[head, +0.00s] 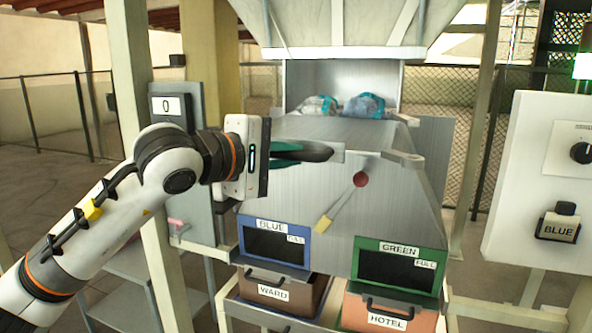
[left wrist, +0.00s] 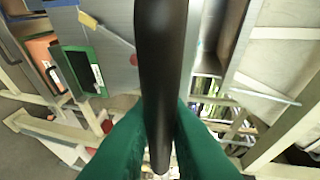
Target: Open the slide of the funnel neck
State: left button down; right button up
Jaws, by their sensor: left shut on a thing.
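The metal funnel (head: 335,30) is at the top of the head view. Below it, the open-fronted neck (head: 300,80) has bluish and white bags (head: 365,105) inside it. A dark rounded handle (head: 318,151) sticks out in front of the neck, beside a light metal bracket (head: 338,153). My left gripper (head: 300,152), with green fingers, is shut on this handle. In the left wrist view the dark handle (left wrist: 160,80) runs between the green fingers (left wrist: 115,150). The slide plate itself cannot be made out clearly. My right gripper is not in view.
Below is a sloped metal chute with a yellow flap lever (head: 323,227) and a red knob (head: 361,179). Blue (head: 297,265) and green (head: 415,291) framed openings sit above bins labelled WARD and HOTEL. A control panel (head: 535,190) stands at right. A post (head: 140,120) stands near my left arm.

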pick_arm(q)
jog(key=shift+s+a+f+b, duration=0.1)
jog(key=shift+s+a+b, duration=0.1)
jog(key=shift+s, duration=0.3)
jog(key=shift+s+a+b, duration=0.1)
jog(key=shift+s+b, duration=0.05)
jog(key=shift+s, duration=0.3)
jog(key=c, duration=1.4)
grip_release()
jog(key=b+v, duration=0.2)
jog(key=v, duration=1)
jog(key=shift+b, duration=0.35)
